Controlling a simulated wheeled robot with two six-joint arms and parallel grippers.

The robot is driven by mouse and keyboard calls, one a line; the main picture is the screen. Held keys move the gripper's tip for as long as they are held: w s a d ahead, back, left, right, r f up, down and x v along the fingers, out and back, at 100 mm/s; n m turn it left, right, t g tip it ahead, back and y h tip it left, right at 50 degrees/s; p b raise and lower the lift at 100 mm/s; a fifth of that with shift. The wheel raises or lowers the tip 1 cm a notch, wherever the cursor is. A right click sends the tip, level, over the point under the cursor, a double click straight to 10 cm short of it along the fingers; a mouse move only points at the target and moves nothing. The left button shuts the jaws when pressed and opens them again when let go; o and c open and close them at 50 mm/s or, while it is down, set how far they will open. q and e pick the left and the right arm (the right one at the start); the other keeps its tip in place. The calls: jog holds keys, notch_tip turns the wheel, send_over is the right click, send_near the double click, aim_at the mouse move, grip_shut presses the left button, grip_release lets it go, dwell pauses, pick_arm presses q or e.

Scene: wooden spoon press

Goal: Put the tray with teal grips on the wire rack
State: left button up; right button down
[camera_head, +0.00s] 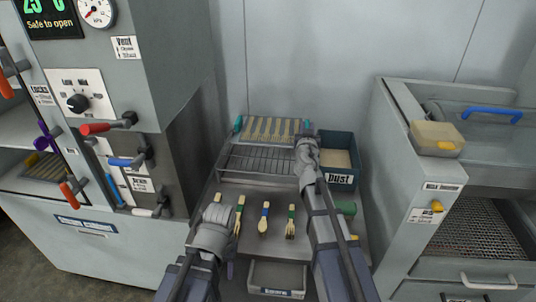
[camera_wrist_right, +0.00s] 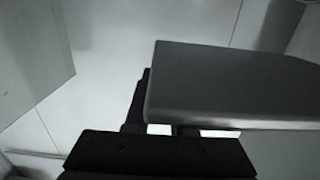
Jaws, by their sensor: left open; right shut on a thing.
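The tray with teal grips (camera_head: 268,138) holds a row of pale wooden pieces. It is at the back of the bench in the head view, with one teal grip (camera_head: 238,125) at its left end. My right gripper (camera_head: 307,143) is shut on the tray's right end; its fingertips are largely hidden by the wrist. The wire rack (camera_head: 258,165) is just in front of and below the tray; I cannot tell whether they touch. My left gripper (camera_head: 216,226) is open and empty near the bench front.
A dark bin labelled Dust (camera_head: 340,178) stands right of the rack, close to my right arm. Several coloured-handled utensils (camera_head: 263,220) lie on the bench before the rack. The press cabinet (camera_head: 95,90) is left; a grey cabinet (camera_head: 405,170) is right.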

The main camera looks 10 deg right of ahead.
jog(key=shift+f+b, duration=5.05)
jog(key=shift+r, duration=0.1)
jog(key=shift+s, duration=0.1)
jog(key=c, duration=1.2)
grip_release()
jog(key=shift+c, duration=0.2)
jog(key=o, duration=0.5)
